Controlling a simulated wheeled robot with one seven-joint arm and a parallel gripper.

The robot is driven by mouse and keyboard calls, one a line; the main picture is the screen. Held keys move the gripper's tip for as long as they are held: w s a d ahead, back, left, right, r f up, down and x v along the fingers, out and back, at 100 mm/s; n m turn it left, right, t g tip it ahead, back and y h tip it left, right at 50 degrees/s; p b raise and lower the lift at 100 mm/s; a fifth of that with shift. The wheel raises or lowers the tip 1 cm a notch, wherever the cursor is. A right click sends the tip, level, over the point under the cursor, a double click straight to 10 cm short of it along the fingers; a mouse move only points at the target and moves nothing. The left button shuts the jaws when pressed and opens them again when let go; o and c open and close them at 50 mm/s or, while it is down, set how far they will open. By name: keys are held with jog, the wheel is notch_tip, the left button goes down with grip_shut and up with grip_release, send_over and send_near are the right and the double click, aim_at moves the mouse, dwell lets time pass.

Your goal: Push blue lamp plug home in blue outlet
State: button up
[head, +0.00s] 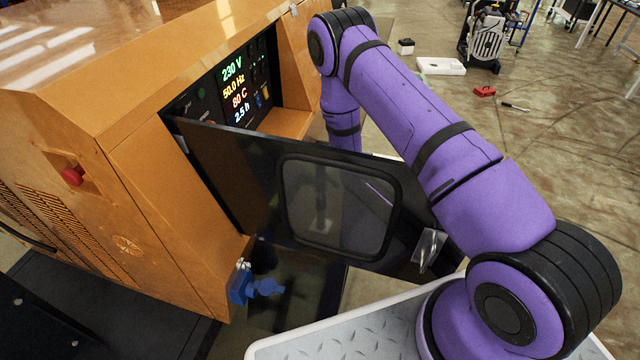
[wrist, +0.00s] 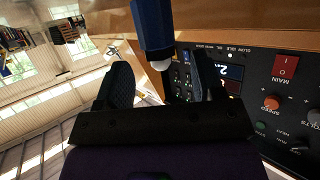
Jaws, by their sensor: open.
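A blue outlet (head: 239,287) sits low on the near corner of the orange cabinet. A blue plug-like piece (head: 266,287) sticks out to its right; I cannot tell how deep it sits. My gripper is hidden behind the open dark door in the head view. In the wrist view my gripper (wrist: 163,88) is open, its two dark fingers apart near the control panel. A dark blue cylinder with a white tip (wrist: 152,25) shows ahead, above the gap between the fingers. I cannot tell what it is or whether it touches them.
The dark door (head: 235,175) with its window stands open beside my purple arm. The orange cabinet (head: 150,130) carries a red button (head: 73,176) and a lit display (head: 234,88). The wrist view shows a red MAIN switch (wrist: 286,66) and an orange knob (wrist: 271,103).

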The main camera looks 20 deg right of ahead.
jog(key=v, duration=0.8)
jog(key=w+r+g+h, duration=0.1)
jog(key=w+r, duration=0.2)
jog(key=r, duration=0.4)
jog(key=w+r+g, duration=0.1)
jog(key=w+r, duration=0.2)
jog(key=r, duration=0.5)
jog(key=s+d+r+m+g, duration=0.1)
jog(key=s+r, duration=0.1)
jog(key=r, duration=0.6)
jog(key=s+d+r+g, duration=0.1)
jog(key=s+d+r, duration=0.1)
jog(key=r, duration=0.5)
jog(key=s+d+r+g+h, duration=0.1)
jog(key=s+r+g, duration=0.1)
jog(key=s+r, duration=1)
jog(key=s+r+g, duration=0.1)
jog(key=s+r, duration=0.2)
jog(key=s, duration=0.6)
jog(key=s+d+r+m+g, duration=0.1)
jog(key=s+r, duration=0.3)
jog(key=s, duration=0.5)
jog(key=shift+s+r, duration=0.2)
jog(key=shift+d, duration=0.15)
